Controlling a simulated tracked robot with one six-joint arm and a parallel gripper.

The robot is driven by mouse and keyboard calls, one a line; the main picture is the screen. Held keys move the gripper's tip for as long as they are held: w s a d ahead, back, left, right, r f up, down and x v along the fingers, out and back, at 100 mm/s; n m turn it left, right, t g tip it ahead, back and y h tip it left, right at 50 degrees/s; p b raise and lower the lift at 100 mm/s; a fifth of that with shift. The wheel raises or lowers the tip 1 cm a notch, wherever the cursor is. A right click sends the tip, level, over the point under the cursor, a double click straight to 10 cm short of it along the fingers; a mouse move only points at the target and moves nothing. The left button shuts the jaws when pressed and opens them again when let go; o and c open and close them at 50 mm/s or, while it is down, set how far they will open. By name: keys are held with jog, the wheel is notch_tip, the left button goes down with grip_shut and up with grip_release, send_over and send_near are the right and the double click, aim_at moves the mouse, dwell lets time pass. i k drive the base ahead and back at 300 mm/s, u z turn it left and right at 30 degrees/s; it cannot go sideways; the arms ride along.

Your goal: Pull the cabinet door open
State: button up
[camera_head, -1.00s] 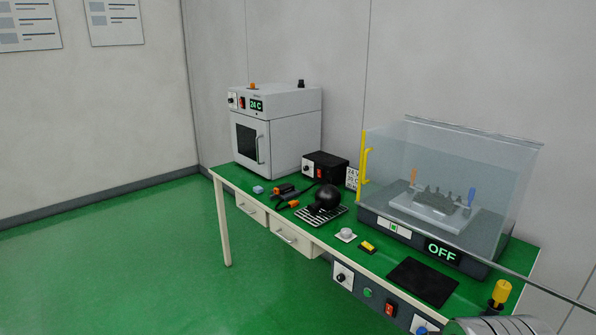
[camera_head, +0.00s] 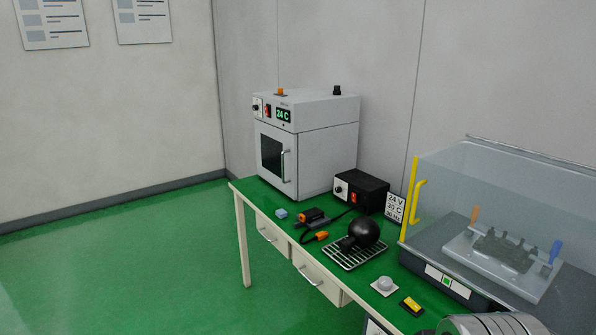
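A white oven-like cabinet (camera_head: 328,150) stands at the back left of the green-topped bench. Its front door (camera_head: 273,160) has a dark window and a vertical metal handle (camera_head: 285,166) on its right side. The door looks shut. A panel above it carries a knob, a red switch and a green display reading 24 C. A clear cover with a yellow handle (camera_head: 416,205) stands at the right of the bench. My gripper is not in view; a rounded grey part at the bottom right may be mine.
On the bench (camera_head: 250,185) lie a black ball-shaped tool (camera_head: 364,233) on a wire rack, orange-and-black connectors (camera_head: 313,217), a small blue block (camera_head: 282,213) and a black power box (camera_head: 361,190). The green floor left of the bench is clear.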

aim_at(277, 148)
jog(key=u, duration=0.2)
jog(key=i, duration=0.85)
jog(key=u, duration=0.4)
jog(key=i, duration=0.7)
jog(key=u, duration=0.6)
jog(key=i, duration=0.75)
jog(key=u, duration=0.55)
jog(key=i, duration=0.9)
jog(key=u, duration=0.25)
